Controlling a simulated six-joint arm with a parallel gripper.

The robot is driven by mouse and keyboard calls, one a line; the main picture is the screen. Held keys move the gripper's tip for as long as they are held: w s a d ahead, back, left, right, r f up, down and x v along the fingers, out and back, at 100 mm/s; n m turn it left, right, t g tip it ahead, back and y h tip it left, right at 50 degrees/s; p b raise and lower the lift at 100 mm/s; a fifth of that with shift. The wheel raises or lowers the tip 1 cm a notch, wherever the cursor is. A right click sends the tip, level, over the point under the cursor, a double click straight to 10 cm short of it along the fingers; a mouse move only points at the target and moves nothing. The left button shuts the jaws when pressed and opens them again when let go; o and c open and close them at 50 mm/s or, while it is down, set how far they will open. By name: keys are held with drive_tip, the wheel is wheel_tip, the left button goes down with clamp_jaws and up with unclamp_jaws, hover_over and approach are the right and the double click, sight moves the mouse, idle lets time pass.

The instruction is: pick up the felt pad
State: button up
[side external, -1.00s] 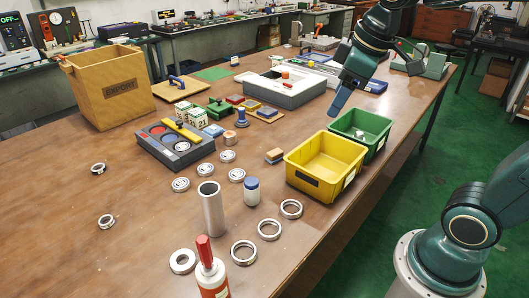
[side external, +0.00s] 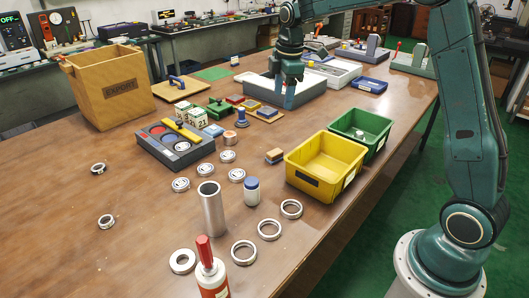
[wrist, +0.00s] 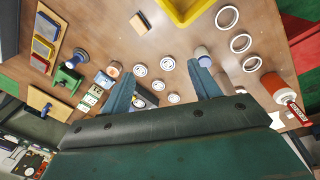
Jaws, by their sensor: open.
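A small tan block with a dark layer, which looks like the felt pad (side external: 274,156), lies on the table left of the yellow bin. It also shows near the top of the wrist view (wrist: 141,22). My gripper (side external: 283,97) is open and empty, raised in front of the grey box and farther back than the pad. In the wrist view my gripper's two fingers (wrist: 170,68) are spread wide, and the pad lies beyond them, apart from both.
The yellow bin (side external: 325,160) and green bin (side external: 361,135) stand right of the pad. A white jar with a blue lid (side external: 252,191), a metal tube (side external: 212,209) and several rings lie nearer the front. Coloured pads (side external: 250,105) sit behind. The left front table is mostly clear.

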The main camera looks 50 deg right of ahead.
drive_tip(key=w+d+f+n+g, duration=0.1)
drive_tip(key=w+d+f+n, duration=0.45)
drive_tip(key=f, duration=0.65)
drive_tip(key=m, duration=0.1)
hover_over(275, 151)
drive_tip(key=shift+g, duration=0.3)
drive_tip(key=shift+s+d+f, duration=0.1)
drive_tip(key=shift+f, duration=4.45)
drive_tip(key=shift+a+f, duration=0.2)
drive_tip(key=shift+f, duration=2.4)
drive_tip(key=c, duration=1.1)
